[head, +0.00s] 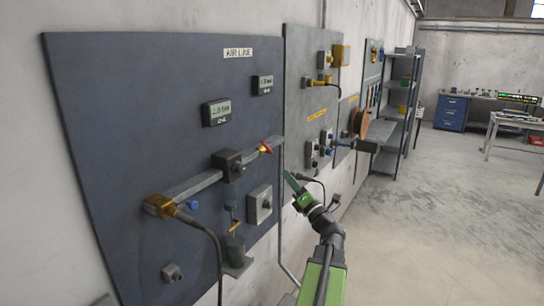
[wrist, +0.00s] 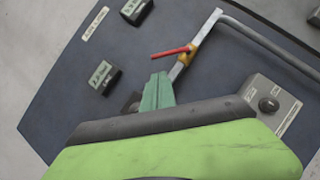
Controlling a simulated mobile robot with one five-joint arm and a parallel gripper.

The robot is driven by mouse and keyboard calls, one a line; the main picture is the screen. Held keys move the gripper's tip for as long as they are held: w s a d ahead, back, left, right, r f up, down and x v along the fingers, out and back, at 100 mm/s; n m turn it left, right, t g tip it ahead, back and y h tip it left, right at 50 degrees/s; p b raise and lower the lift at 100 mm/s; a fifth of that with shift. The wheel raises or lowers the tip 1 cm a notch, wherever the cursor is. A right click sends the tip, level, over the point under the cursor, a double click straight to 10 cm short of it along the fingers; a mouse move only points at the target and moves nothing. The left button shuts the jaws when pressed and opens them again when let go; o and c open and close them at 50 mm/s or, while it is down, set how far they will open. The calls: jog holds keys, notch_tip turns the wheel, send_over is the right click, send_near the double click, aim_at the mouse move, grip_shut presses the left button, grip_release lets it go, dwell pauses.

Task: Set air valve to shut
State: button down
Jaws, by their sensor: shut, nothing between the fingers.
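The air valve has a yellow body (wrist: 188,54) with a red lever (wrist: 170,52), on a grey pipe (wrist: 211,22). In the wrist view the lever sticks out to the left, at an angle across the pipe. In the head view the small valve (head: 266,149) is on the right part of the AIR LINE panel (head: 130,110). My gripper (head: 291,182) is shut and empty, to the right of and below the valve in the head view. In the wrist view its green fingers (wrist: 158,92) appear just below the lever. I see no contact with the lever.
A black block (head: 228,160) and a brass fitting (head: 160,206) with a cable are on the same pipe. Two displays (head: 216,112) are above. A grey box with a knob (head: 260,204) is below the valve. Open floor (head: 440,210) lies to the right.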

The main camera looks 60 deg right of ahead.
aim_at(265, 146)
jog(key=p+x, duration=0.5)
jog(key=x, duration=0.8)
jog(key=shift+w+d+r, duration=0.15)
jog(key=shift+d+r, duration=0.05)
jog(key=shift+d, duration=0.1)
